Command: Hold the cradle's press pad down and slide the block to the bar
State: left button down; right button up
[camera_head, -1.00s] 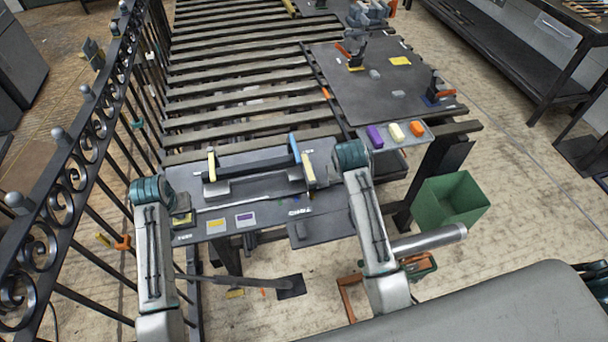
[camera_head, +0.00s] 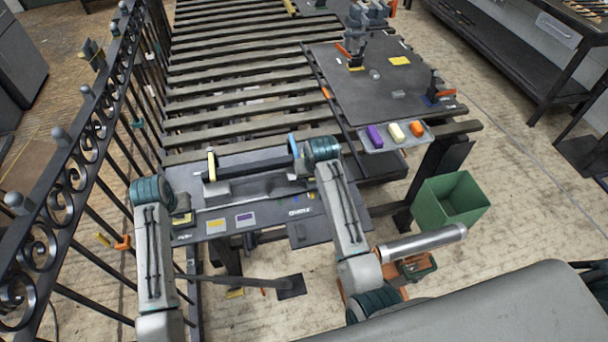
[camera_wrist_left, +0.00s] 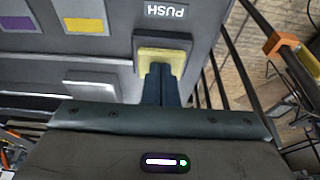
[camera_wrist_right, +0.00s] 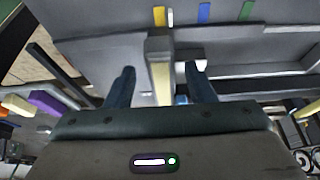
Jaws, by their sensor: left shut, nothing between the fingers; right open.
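The yellow press pad (camera_wrist_left: 162,52), beside the word PUSH, sits at the cradle's near left corner; it also shows in the head view (camera_head: 182,218). My left gripper (camera_wrist_left: 161,70) is shut and empty, its fingertips on or right at the pad; contact depth cannot be told. A grey upright piece with a cream stripe (camera_wrist_right: 160,75), seemingly the block, stands between the spread fingers of my right gripper (camera_wrist_right: 162,68), with gaps on both sides. My right wrist hides it in the head view. A yellow-topped upright (camera_head: 212,166) stands at the rail's left end.
A dark rail (camera_head: 255,164) spans the cradle board, with a blue piece (camera_head: 293,145) at its right end. Yellow, blue (camera_wrist_right: 204,13) and green marks lie on the board. A scroll gate (camera_head: 75,165) stands left. A green bin (camera_head: 450,200) is at right.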

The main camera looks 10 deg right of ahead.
pick_arm(q)
jog(key=shift+f, duration=0.1)
pick_arm(e)
jog(key=shift+w+f, duration=0.25)
jog(key=shift+f, duration=0.45)
grip_shut()
jog(key=shift+a, duration=0.35)
grip_release()
jog(key=shift+r, duration=0.1)
jog(key=v, duration=1.2)
